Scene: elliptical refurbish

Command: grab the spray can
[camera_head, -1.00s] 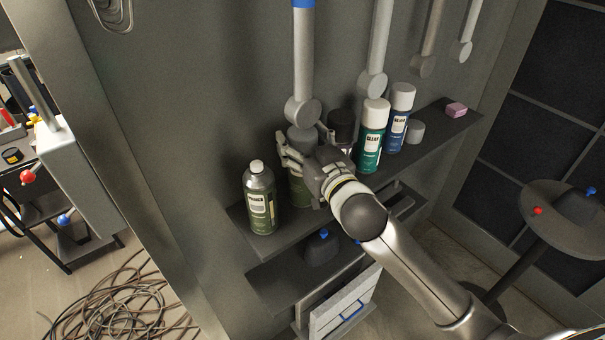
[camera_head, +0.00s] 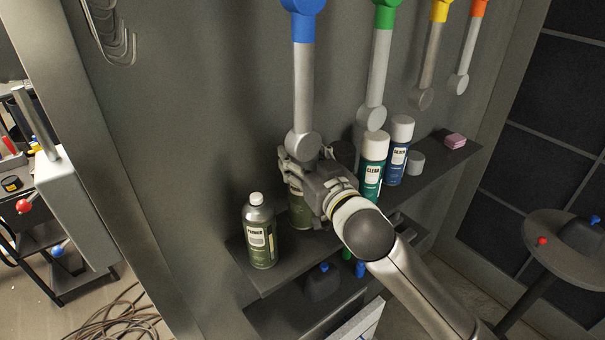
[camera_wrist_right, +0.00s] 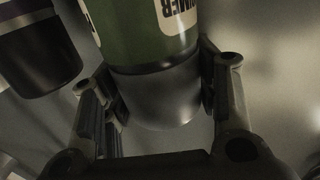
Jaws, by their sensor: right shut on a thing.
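A green spray can (camera_head: 298,209) with a pale label stands upright at the shelf, between the primer bottle and the other cans. My right gripper (camera_head: 298,172) is shut around its upper part and hides its top. In the right wrist view the can's green body (camera_wrist_right: 145,35) and grey cap end (camera_wrist_right: 160,95) sit between the two fingers (camera_wrist_right: 158,95). Whether its base is clear of the shelf is hard to tell. My left gripper is not in view.
A primer bottle (camera_head: 260,235) stands left of the held can on the dark shelf (camera_head: 262,281). A dark-capped can (camera_head: 343,153), a teal CLEAR can (camera_head: 373,165) and a blue can (camera_head: 397,150) stand to the right. Cylindrical wall fittings (camera_head: 303,95) hang close above.

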